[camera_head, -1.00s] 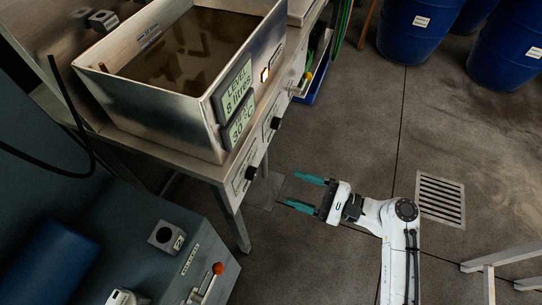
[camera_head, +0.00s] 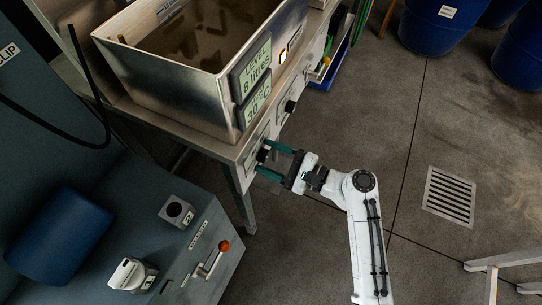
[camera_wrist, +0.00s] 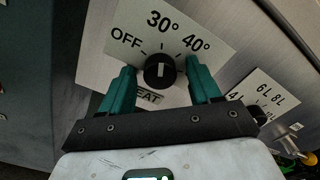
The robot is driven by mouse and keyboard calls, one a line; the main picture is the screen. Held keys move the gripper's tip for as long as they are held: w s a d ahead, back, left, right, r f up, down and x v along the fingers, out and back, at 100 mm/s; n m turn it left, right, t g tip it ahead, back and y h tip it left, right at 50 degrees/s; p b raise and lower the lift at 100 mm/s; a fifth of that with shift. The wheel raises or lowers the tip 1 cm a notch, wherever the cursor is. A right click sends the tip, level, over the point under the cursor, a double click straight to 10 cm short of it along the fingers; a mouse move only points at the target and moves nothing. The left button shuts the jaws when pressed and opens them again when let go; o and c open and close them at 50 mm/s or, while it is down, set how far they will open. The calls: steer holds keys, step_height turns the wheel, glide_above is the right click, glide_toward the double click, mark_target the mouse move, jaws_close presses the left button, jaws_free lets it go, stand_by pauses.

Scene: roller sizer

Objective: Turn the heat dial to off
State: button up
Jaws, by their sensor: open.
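The heat dial (camera_wrist: 159,71) is a round black knob on a light label plate on the front of the metal bench. In the wrist view its white pointer line points up, toward the 30° mark, with OFF (camera_wrist: 126,38) at its left and 40° at its right. The dial also shows in the head view (camera_head: 262,155), partly hidden by my fingers. My gripper (camera_head: 264,158) is open, its teal fingers pointing at the panel. In the wrist view one finger is on each side of the dial, with a gap on both sides; I cannot tell how deep they reach.
A second black dial (camera_head: 290,106) with litre marks sits farther along the panel. The metal tank (camera_head: 170,95) with two displays stands above. A grey machine with a red-knobbed lever (camera_head: 224,246) is at lower left. The floor at right is open around a drain grate (camera_head: 449,196).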

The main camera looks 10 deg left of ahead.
steer(key=shift+c, duration=0.2)
steer(key=c, duration=1)
steer(key=shift+n, duration=0.3)
steer(key=n+b, duration=0.2)
steer(key=n, duration=0.1)
steer(key=shift+f+n+b, duration=0.2)
steer(key=shift+n+b, duration=0.1)
steer(key=shift+b, duration=0.1)
steer(key=n+b, duration=0.3)
steer(key=n, duration=0.2)
steer(key=shift+r+n+b, duration=0.1)
steer(key=shift+n+b, duration=0.2)
steer(key=shift+b, duration=0.1)
steer(key=o, duration=1)
steer(key=shift+r, duration=0.1)
